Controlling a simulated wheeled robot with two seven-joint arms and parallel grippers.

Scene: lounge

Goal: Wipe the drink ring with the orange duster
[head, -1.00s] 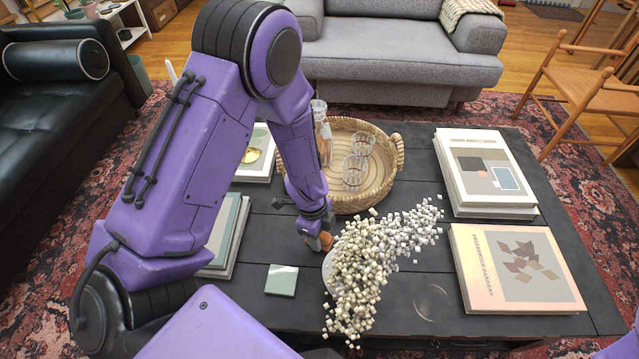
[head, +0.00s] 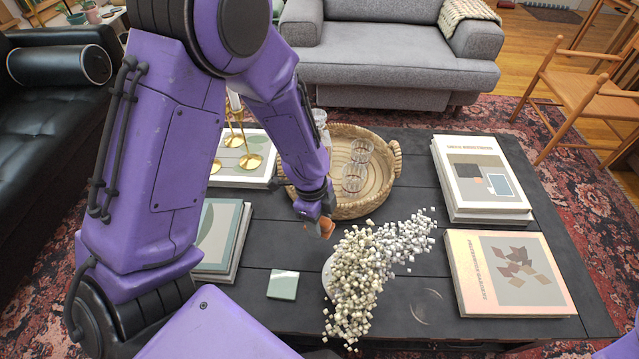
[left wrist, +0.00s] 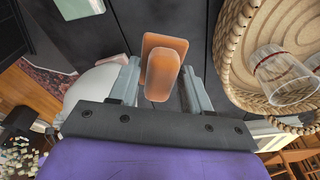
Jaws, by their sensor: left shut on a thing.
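The orange duster (head: 325,228) is gripped in my left gripper (head: 316,211), above the dark coffee table (head: 262,225). In the left wrist view the duster (left wrist: 163,68) sits between the two fingers of the left gripper (left wrist: 162,88). A faint pale drink ring (head: 427,306) marks the tabletop, right of the white flowers and apart from the duster. The left forearm hides part of the table's far left. My right gripper is not in view.
White flowers (head: 372,262) in a pale vase stand between the duster and the ring. A wicker tray (head: 376,205) with glasses (head: 354,178) lies behind. Books (head: 480,178) stack at right, another book (head: 510,275) beside the ring. A green coaster (head: 283,285) lies front left.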

